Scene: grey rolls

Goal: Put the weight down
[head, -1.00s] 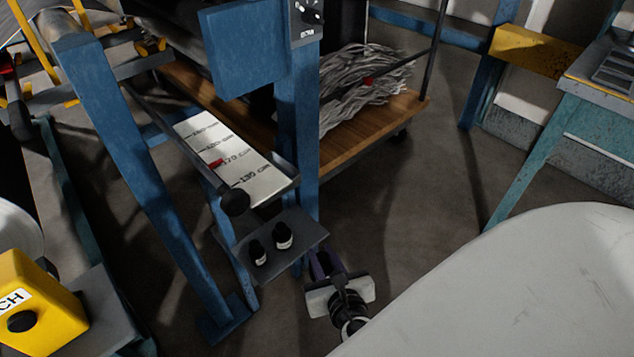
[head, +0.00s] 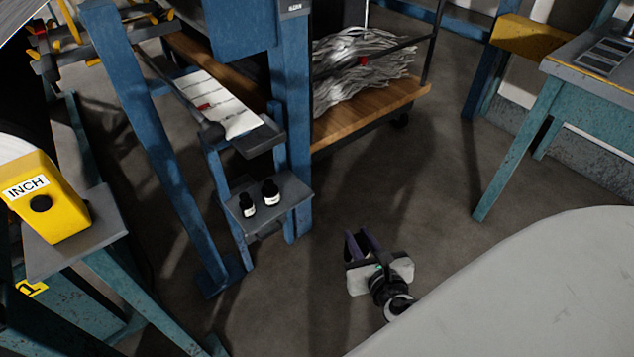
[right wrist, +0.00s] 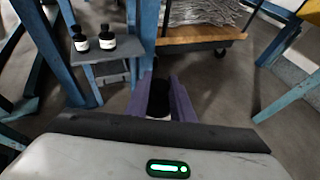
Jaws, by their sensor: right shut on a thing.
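My right gripper (head: 362,241) hangs over open floor, right of a small grey shelf and apart from it. In the right wrist view its purple fingers (right wrist: 160,88) are shut on a black weight (right wrist: 158,100), whose lower part looks pale. The fingers hide much of this weight in the head view. Two other black weights with white labels stand upright on the small grey shelf (head: 290,208): a left one (head: 247,206) and a right one (head: 270,193). They also show in the right wrist view, left (right wrist: 80,42) and right (right wrist: 106,38). My left gripper is out of view.
A blue frame (head: 292,150) carries the shelf and a white printed scale (head: 222,105) above it. A wooden-decked cart (head: 370,110) with grey strands stands behind. A yellow INCH box (head: 45,205) sits on a bench at left. A teal table (head: 520,140) stands right. The floor between is clear.

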